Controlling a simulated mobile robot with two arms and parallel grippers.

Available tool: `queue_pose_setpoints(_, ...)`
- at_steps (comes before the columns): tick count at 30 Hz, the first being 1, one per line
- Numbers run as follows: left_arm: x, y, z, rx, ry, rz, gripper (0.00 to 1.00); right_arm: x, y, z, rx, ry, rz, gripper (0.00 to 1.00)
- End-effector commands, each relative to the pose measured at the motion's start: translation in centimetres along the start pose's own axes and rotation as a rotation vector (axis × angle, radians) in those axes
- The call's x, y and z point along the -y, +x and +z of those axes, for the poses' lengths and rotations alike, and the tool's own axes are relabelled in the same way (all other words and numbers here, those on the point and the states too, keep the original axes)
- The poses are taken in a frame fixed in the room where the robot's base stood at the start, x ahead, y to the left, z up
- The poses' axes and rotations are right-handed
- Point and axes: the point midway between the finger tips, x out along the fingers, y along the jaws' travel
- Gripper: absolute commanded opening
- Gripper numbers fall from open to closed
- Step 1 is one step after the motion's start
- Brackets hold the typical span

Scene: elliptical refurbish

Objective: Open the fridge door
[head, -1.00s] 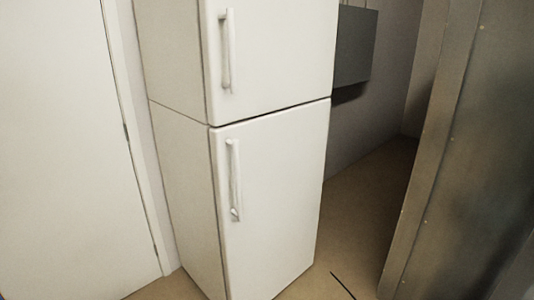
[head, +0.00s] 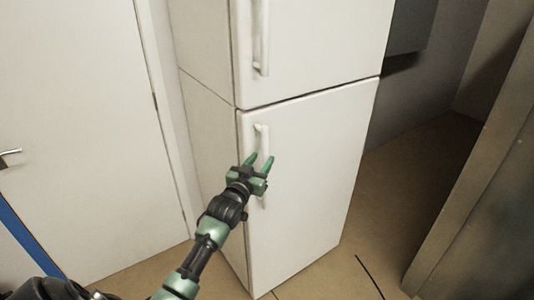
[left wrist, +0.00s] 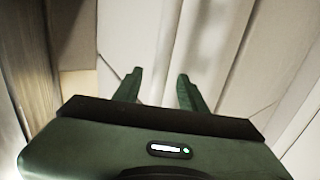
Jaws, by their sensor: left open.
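The white fridge (head: 310,180) stands upright with an upper and a lower door, both closed. The lower door has a vertical white handle (head: 262,139) near its left edge. The upper door has a similar handle (head: 262,40). My left gripper (head: 259,160) is open, with its green fingers pointing up in front of the lower handle, hiding its middle. I cannot tell whether they touch it. In the left wrist view the two fingers (left wrist: 159,76) are apart, with pale surfaces beyond them. My right gripper is not in view.
A white room door (head: 80,120) with a lever handle (head: 10,152) is at the left. A grey-brown panel (head: 480,190) stands at the right. Brown floor (head: 410,180) is open between the fridge and that panel.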

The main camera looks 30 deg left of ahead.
Motion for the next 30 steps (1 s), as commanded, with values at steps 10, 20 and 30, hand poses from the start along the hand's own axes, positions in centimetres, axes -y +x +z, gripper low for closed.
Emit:
queue_pose_setpoints(10, 0.0, 3.1, 0.1, 0.002, 0.001, 0.0, 0.41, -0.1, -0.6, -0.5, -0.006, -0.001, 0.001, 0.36)
queue_pose_setpoints(20, 0.0, 3.1, 0.1, 0.002, 0.001, 0.001, 0.14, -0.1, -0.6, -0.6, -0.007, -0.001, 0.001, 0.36)
queue_pose_setpoints(30, 0.0, 3.1, 0.1, 0.002, 0.001, 0.0, 0.0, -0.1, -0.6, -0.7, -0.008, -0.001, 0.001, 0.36)
